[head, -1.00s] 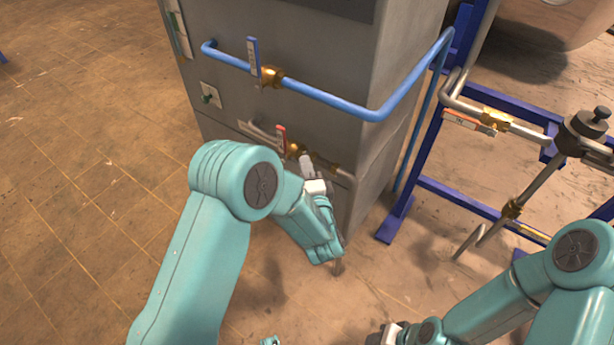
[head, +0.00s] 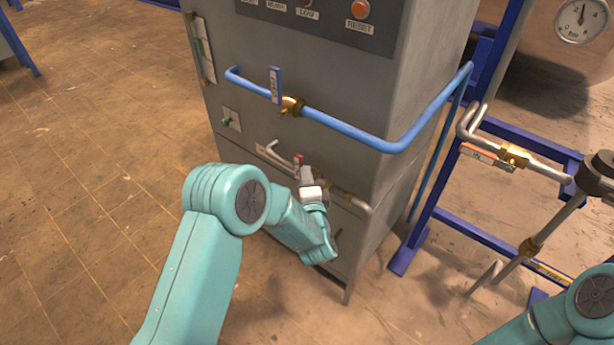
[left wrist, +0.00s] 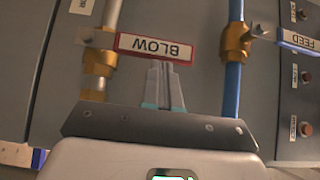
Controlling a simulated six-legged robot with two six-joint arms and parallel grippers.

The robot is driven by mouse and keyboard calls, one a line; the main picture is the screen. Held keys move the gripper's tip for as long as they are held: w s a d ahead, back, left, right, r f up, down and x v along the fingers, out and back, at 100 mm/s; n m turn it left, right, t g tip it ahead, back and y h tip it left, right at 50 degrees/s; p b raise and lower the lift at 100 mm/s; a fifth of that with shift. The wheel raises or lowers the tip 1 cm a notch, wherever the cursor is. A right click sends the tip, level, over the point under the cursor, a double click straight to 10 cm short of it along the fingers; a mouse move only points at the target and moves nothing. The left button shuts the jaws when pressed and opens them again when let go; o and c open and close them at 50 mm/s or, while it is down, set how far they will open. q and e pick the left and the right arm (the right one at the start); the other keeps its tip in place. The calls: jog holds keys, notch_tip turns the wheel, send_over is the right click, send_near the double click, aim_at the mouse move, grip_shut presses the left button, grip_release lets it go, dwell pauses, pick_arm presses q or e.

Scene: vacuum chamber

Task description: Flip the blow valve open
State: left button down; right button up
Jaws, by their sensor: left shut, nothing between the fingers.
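The blow valve has a red-edged handle with a white BLOW label (left wrist: 155,47). In the left wrist view the handle lies crosswise to its pipe, reaching right from the brass valve body (left wrist: 98,75). In the head view the red handle (head: 298,162) shows low on the grey cabinet, its lower part hidden by my gripper. My left gripper (head: 305,176) is at the handle. In the left wrist view its fingers (left wrist: 165,72) are shut and empty, tips by the handle's long edge; I cannot tell whether they touch. My right gripper is out of view.
A blue FEED handle (head: 276,85) sits on the blue pipe (head: 345,130) above; its label also shows in the left wrist view (left wrist: 298,40). The floor at left is clear.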

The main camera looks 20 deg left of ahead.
pick_arm(q)
jog(key=shift+w+a+r+n+g+h+p, duration=0.2)
jog(key=shift+a+r+n+g+p, duration=0.2)
jog(key=shift+a+p, duration=0.2)
jog(key=shift+w+a+r+n+g+h+p, duration=0.25)
jog(key=shift+a+n+g+p, duration=0.25)
jog(key=shift+p, duration=0.15)
jog(key=w+a+f+n+g+h+b, duration=0.3)
jog(key=a+f+n+g+h+b, duration=0.2)
jog(key=a+h+b, duration=0.3)
jog(key=shift+w+a+f+n+b, duration=0.25)
jog(key=shift+a+f+n+b, duration=0.35)
jog(key=shift+a+b, duration=0.35)
jog(key=shift+a, duration=0.1)
